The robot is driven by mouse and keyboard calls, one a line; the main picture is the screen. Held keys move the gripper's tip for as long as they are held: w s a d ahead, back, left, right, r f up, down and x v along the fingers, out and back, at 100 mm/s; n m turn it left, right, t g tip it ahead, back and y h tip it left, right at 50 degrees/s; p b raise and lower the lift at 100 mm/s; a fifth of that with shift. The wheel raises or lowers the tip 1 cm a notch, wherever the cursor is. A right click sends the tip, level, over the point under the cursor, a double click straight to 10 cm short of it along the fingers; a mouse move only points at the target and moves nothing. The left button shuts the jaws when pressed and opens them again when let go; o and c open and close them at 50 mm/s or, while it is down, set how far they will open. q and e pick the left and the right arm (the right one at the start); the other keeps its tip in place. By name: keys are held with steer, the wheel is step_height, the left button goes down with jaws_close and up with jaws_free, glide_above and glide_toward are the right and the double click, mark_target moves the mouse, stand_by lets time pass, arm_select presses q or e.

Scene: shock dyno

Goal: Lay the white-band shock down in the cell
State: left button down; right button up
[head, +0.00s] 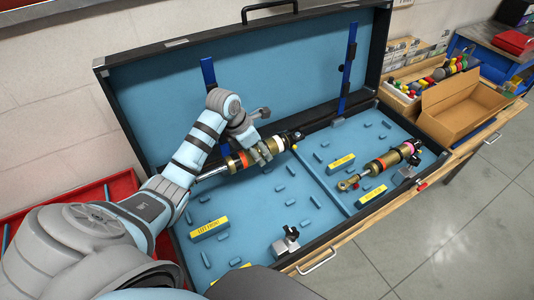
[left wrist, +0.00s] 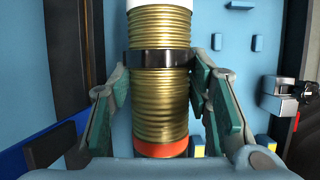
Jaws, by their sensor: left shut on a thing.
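My left gripper (head: 262,152) is shut around the middle of a gold-bodied shock (head: 238,160), over the left half of the open blue-lined case. In the left wrist view, the fingers stand on both sides of the shock's black collar (left wrist: 160,58). A white band (left wrist: 160,4) shows at the top edge there and an orange-red band (left wrist: 160,147) at the bottom. The shock lies nearly level, its silver rod to the left and dark end to the right. I cannot tell whether it touches the foam. My right gripper is not in view.
A second shock (head: 382,162) with a pink band lies in the case's right half. Yellow-labelled blocks (head: 208,229), small blue pegs and a metal clamp (head: 285,243) stand on the case floor. The raised lid (head: 290,68) is behind. A cardboard box (head: 462,108) sits at right.

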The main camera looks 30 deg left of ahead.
arm_select(q)
steer(key=shift+w+d+f+b, duration=0.15)
steer(key=shift+f+b, duration=0.3)
steer(key=shift+f, duration=0.25)
step_height(320, 180, down, 8)
steer(key=b, duration=0.6)
steer(key=shift+r, duration=0.25)
steer(key=shift+f+b, duration=1.25)
steer(key=shift+f, duration=0.2)
steer(key=shift+s, duration=0.25)
steer(key=shift+f+b, duration=1)
steer(key=shift+f, duration=0.3)
steer(key=c, duration=0.9)
jaws_free()
steer(key=shift+d, duration=0.1)
steer(key=shift+c, duration=0.2)
steer(key=shift+o, duration=0.9)
